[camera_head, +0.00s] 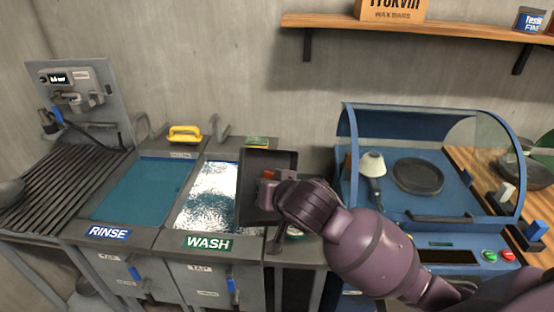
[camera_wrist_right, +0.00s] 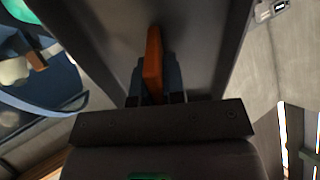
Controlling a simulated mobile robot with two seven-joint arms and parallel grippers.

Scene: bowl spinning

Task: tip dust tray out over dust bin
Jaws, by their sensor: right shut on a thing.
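The dust tray (camera_head: 284,160) is a dark grey, shallow rectangular tray with a raised rim. In the head view it is held up at the right edge of the wash basin, in front of the back wall; its exact tilt is hard to tell. My right gripper (camera_head: 270,188) is shut on its orange handle, which shows upright between the fingers in the right wrist view (camera_wrist_right: 153,65). The tray's grey underside or face (camera_wrist_right: 205,45) fills the middle of that view. I see no dust, and I cannot pick out the dust bin. My left gripper is out of view.
The wash basin (camera_head: 208,195) and rinse basin (camera_head: 145,188) stand left of the tray, with a yellow-handled tool (camera_head: 185,133) behind. A blue machine with a clear hood (camera_head: 430,150) stands close on the right. A wooden shelf (camera_head: 400,32) hangs above.

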